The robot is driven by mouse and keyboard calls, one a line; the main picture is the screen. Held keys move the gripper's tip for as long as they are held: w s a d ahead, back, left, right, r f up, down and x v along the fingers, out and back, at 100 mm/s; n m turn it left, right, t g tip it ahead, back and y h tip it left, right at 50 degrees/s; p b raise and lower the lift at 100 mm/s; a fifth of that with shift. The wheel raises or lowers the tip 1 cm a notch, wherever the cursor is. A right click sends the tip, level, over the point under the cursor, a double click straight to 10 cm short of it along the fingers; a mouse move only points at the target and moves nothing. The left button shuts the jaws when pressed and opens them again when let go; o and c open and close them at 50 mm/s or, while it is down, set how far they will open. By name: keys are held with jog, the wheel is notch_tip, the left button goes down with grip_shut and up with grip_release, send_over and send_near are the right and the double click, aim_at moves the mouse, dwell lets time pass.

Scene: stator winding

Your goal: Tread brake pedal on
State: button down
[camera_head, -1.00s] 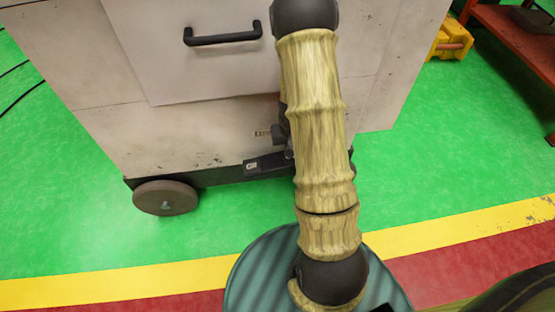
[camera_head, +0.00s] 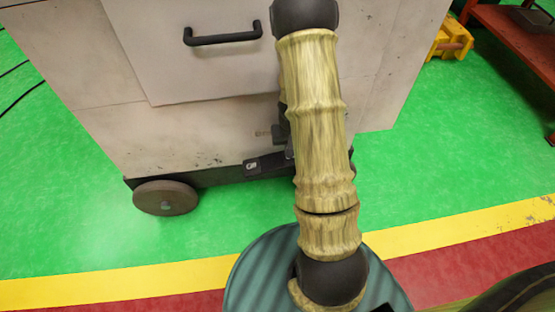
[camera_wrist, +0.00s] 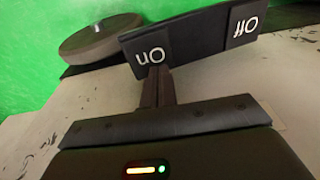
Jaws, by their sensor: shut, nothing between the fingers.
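The brake pedal (camera_head: 265,163) is a dark bar at the lower edge of the white cabinet. In the head view its left end shows, with a small pale mark; the rest is hidden behind my arm. In the wrist view the pedal (camera_wrist: 195,42) shows upside down, with "On" on the left part and "Off" on the right. My gripper (camera_wrist: 154,74) is shut and empty. Its fingertips are at the edge of the "On" part, touching it or very close; I cannot tell which.
The white cabinet (camera_head: 150,135) has a black handle (camera_head: 222,37) and a caster wheel (camera_head: 166,197) at lower left. Green floor (camera_head: 440,170) is clear to the right. A red bench (camera_head: 520,40) stands at upper right.

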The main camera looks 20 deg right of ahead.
jog(key=shift+f+b, duration=1.05)
jog(key=shift+f, duration=0.35)
dwell(0.9)
jog(key=shift+r, duration=0.1)
jog(key=shift+r+p, duration=3.3)
jog(key=shift+r, duration=0.15)
jog(key=shift+r, duration=0.15)
jog(key=s+a+r+n+p, duration=0.25)
jog(key=s+a+r, duration=0.4)
jog(key=r, duration=0.65)
jog(key=s+a+r+n+p, duration=0.1)
jog(key=s+a+r+p, duration=0.45)
jog(key=r, duration=0.65)
notch_tip(320, 180, up, 38)
jog(key=a+p, duration=0.1)
jog(key=p, duration=3.5)
jog(key=shift+s+a+t+p, duration=0.15)
jog(key=shift+a+t+p, duration=0.1)
jog(key=shift+t+p, duration=0.15)
